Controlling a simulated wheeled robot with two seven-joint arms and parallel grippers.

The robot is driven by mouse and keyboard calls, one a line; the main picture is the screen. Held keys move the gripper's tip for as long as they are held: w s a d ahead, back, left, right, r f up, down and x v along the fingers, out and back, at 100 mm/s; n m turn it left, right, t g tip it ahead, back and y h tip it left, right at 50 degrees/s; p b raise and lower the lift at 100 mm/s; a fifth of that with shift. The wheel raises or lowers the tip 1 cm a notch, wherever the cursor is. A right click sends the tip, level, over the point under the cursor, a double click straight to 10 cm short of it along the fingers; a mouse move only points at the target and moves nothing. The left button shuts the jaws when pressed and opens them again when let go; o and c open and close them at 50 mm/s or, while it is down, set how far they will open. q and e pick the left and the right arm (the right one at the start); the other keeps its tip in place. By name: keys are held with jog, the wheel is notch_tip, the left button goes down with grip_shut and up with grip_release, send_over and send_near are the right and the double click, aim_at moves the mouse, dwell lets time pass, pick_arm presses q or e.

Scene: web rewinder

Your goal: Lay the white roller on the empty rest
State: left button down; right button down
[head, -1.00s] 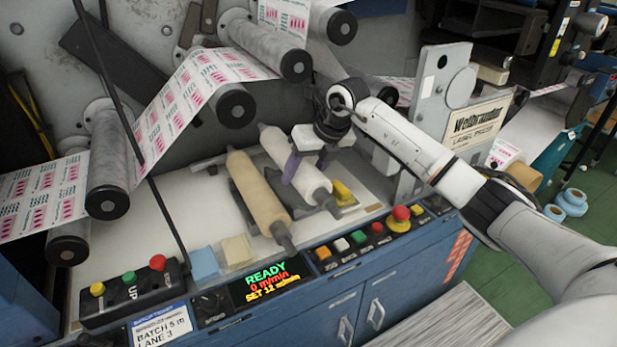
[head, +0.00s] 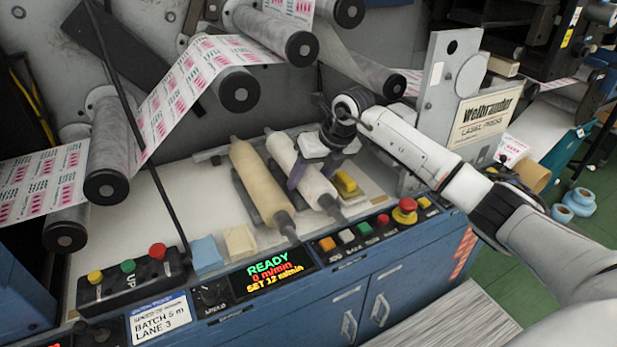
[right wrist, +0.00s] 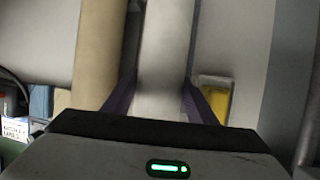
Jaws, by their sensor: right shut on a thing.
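The white roller (head: 308,178) lies lengthwise beside the tan roller (head: 256,178), to its right and roughly parallel to it. My right gripper (head: 312,172) is shut around the white roller's middle from above, one dark purple finger showing on its left side. In the right wrist view both fingers flank the white roller (right wrist: 165,50), with the tan roller (right wrist: 98,60) to the left. The rest under the white roller is mostly hidden by it. I cannot tell whether the roller touches it. My left gripper is out of view.
A yellow block (head: 345,183) sits close right of the white roller. The button panel and red stop button (head: 405,207) run along the front edge. Printed web and idler rollers (head: 240,90) hang behind. A grey upright plate (head: 436,100) stands right, behind my right arm.

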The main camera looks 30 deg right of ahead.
jog(key=shift+w+r, duration=0.1)
jog(key=shift+r, duration=0.1)
jog(key=c, duration=0.7)
grip_release()
jog(key=shift+o, duration=0.2)
jog(key=shift+s+f, duration=0.2)
jog(key=shift+f, duration=0.05)
jog(key=b+v, duration=0.1)
jog(key=v, duration=0.9)
jog(key=shift+r, duration=0.3)
